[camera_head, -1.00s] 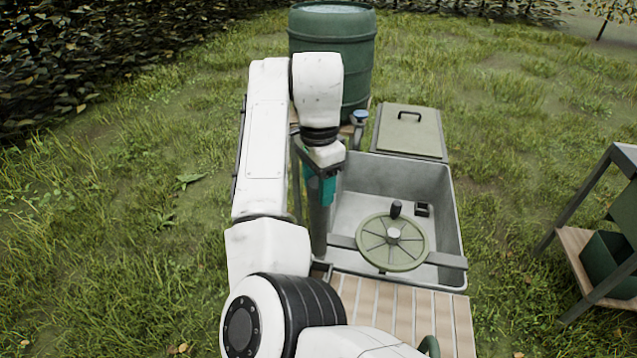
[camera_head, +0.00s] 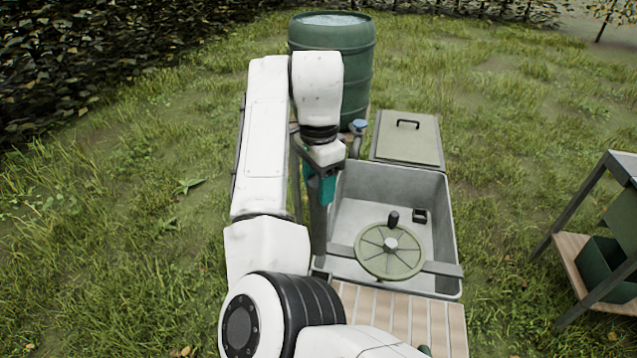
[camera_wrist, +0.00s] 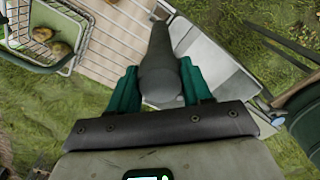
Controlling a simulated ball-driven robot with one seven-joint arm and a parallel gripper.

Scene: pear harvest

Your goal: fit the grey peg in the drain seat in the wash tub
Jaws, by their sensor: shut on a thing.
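My gripper (camera_head: 322,190) has teal fingers and is shut on the grey peg (camera_head: 318,228), at the left side of the wash tub (camera_head: 340,205). In the wrist view the peg (camera_wrist: 160,70) is a long dark-grey rod between the fingers of my gripper (camera_wrist: 160,90); its far end is over the slatted boards and tub edge. The tub is a pale grey basin. A small dark square fitting (camera_head: 419,215) on its floor looks like the drain seat. It is right of the peg, well apart from it, and looks empty.
A green spoked wheel (camera_head: 376,262) with an upright dark handle (camera_head: 393,218) sits on a bar across the tub's front. A lid (camera_head: 408,148) and green barrel (camera_head: 350,75) stand behind. A slatted shelf (camera_head: 385,305) is in front. A basket with pears (camera_wrist: 35,45) shows in the wrist view.

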